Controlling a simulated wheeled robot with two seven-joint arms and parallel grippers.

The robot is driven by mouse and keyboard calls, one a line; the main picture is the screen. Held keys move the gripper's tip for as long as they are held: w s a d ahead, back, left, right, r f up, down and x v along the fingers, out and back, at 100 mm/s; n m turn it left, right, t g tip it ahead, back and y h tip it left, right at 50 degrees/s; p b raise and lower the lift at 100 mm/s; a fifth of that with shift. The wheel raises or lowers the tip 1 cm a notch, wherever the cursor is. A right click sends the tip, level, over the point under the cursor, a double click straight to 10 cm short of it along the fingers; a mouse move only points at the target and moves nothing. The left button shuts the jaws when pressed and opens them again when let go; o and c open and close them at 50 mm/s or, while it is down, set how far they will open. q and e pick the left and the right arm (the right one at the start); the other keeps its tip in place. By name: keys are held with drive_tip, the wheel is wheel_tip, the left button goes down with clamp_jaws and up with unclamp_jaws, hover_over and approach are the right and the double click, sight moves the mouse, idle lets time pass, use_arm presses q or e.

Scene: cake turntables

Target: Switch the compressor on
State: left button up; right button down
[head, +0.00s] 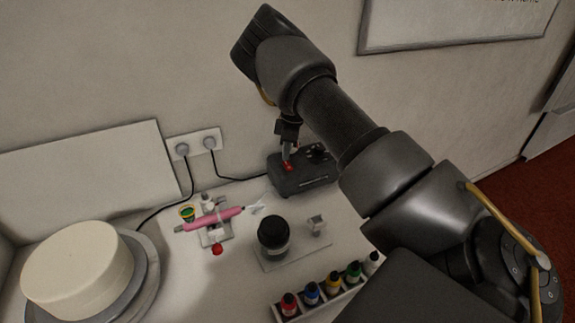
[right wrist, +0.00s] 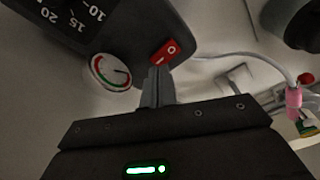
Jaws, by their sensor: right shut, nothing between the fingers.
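The compressor (head: 305,180) is a dark box against the wall at the back of the table. Its red rocker switch (head: 288,168) is marked I and O and also shows in the right wrist view (right wrist: 167,50). My right gripper (head: 286,156) points down at the switch from above. In the right wrist view its closed, empty fingertips (right wrist: 158,72) are right at the I end of the switch. I cannot tell whether they touch it or which way the rocker is tilted. My left gripper is out of view.
A round gauge (right wrist: 109,72) sits beside the switch. A pink airbrush (head: 210,220) lies on a stand, left of a dark jar (head: 274,236). Several colour bottles (head: 311,293) stand in front. A white cake (head: 76,268) is at left; a wall socket (head: 194,143) is behind.

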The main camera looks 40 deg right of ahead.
sight(287, 163)
drive_tip(key=shift+f+b, duration=0.45)
drive_tip(key=shift+f, duration=0.55)
idle(0.9)
drive_tip(key=shift+r, duration=0.2)
drive_tip(key=shift+r+p, duration=0.55)
drive_tip(key=shift+p, duration=0.15)
wheel_tip(287, 163, up, 6)
drive_tip(key=p, duration=0.4)
drive_tip(key=shift+f+p, duration=0.15)
drive_tip(key=shift+p, duration=0.15)
drive_tip(key=shift+f, duration=0.1)
